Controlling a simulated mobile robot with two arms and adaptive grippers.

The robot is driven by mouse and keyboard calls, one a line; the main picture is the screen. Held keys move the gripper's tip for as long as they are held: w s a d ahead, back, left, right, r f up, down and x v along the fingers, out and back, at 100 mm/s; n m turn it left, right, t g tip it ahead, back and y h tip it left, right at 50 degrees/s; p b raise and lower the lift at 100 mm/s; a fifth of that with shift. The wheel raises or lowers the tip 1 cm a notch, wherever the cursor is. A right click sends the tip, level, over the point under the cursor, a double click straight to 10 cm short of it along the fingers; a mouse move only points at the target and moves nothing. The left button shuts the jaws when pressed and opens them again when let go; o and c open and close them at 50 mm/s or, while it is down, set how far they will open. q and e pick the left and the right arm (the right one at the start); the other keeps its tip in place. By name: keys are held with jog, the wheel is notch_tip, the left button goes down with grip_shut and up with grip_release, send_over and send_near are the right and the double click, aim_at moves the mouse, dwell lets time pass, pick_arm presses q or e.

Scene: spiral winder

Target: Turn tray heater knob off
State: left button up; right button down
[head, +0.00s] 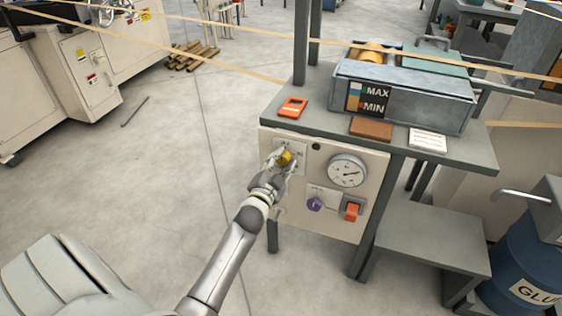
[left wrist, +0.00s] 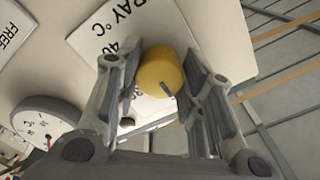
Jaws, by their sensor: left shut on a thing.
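The tray heater knob is a yellow round knob (left wrist: 160,72) on a white label plate (left wrist: 108,28) reading "TRAY °C". It also shows in the head view (head: 285,157) at the upper left of the cream control panel (head: 270,144). My left gripper (left wrist: 166,78) has a finger on each side of the knob and is shut on it. In the head view my left gripper (head: 281,165) reaches the panel from the lower left and hides part of the plate. A dark mark shows on the knob's face. My right gripper is not in view.
A round gauge (head: 347,171), a purple knob (head: 315,204) and an orange switch (head: 352,211) sit right of the yellow knob. Above, the bench holds an orange device (head: 292,108) and a MAX/MIN tray (head: 420,104).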

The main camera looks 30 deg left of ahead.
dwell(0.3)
pick_arm(q)
jog(key=o, duration=1)
jog(key=shift+o, duration=0.2)
jog(key=v, duration=1.2)
